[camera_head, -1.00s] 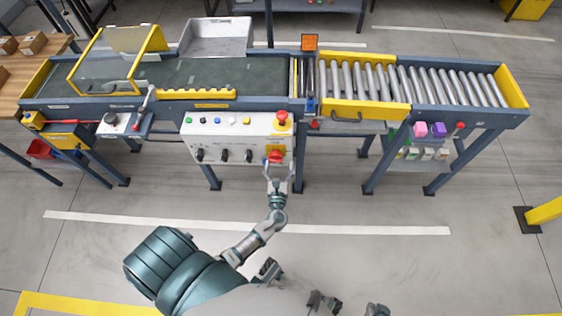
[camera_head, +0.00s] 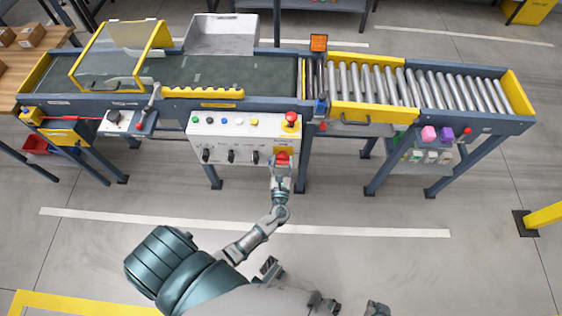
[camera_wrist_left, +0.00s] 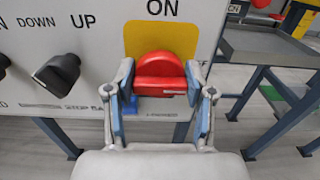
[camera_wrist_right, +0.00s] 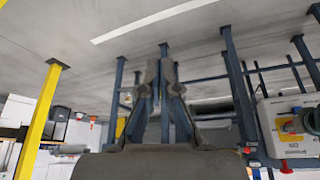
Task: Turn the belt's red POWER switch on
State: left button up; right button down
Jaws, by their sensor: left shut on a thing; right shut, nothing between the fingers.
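The red POWER switch (camera_head: 282,157) sits on a yellow plate at the lower right of the white control panel (camera_head: 221,152). In the left wrist view the red switch knob (camera_wrist_left: 160,75) stands in front of the yellow plate (camera_wrist_left: 160,38), below the word ON. My left gripper (camera_head: 281,165) is at the switch. In the left wrist view its fingers (camera_wrist_left: 163,92) are on both sides of the red knob and shut on it. My right gripper (camera_wrist_right: 163,80) is shut and empty, away from the panel; in its view the scene looks upside down.
A red mushroom button (camera_head: 291,118) is just above the switch. Black knobs (camera_head: 231,156) and small coloured buttons are to its left on the panel. The dark belt (camera_head: 225,75) and the roller conveyor (camera_head: 430,88) stand behind. The floor in front is clear.

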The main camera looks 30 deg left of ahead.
pick_arm(q)
jog(key=shift+a, duration=0.25)
jog(key=shift+w+d, duration=0.15)
jog(key=shift+d, duration=0.3)
